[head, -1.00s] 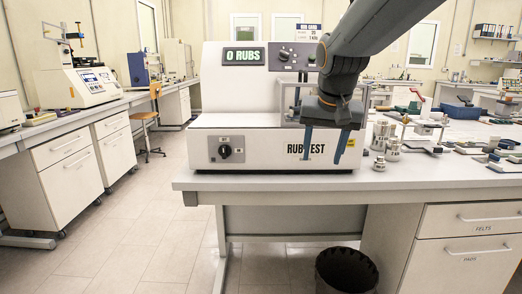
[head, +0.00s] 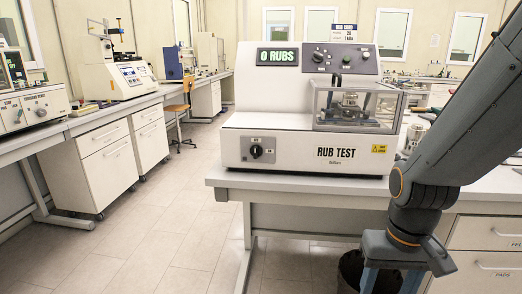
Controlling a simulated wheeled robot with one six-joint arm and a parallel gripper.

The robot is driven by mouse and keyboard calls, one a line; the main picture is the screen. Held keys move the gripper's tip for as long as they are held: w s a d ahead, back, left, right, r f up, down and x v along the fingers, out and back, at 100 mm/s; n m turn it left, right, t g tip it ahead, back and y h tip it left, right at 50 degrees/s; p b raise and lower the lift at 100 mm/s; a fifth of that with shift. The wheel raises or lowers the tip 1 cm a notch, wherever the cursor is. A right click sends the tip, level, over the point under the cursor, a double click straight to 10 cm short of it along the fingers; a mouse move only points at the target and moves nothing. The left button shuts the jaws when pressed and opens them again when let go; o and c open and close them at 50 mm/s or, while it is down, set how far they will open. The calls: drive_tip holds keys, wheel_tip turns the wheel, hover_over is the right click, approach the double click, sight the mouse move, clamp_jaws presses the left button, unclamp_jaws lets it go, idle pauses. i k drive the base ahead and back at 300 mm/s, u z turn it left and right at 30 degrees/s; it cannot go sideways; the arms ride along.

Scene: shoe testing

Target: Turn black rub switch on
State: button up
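The machine's display (head: 277,57) reads 0 RUBS. My gripper (head: 390,284) is at the lower right of the head view, in front of the bench edge, lower than the switch and well to its right. Its blue fingers point down and are spread apart with nothing seen between them. The fingertips reach close to the bottom of the picture. The knob is in full view.
A clear guard box (head: 358,106) covers the machine's right side. The grey bench top (head: 222,176) ends just in front of the machine. A dark bin (head: 351,268) stands under the bench, partly behind my gripper. The floor to the left is open, with an orange chair (head: 180,107) farther back.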

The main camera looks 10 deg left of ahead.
sight(256, 150)
drive_tip(key=z, duration=2.4)
drive_tip(key=k, duration=1.1)
drive_tip(key=u, duration=2.4)
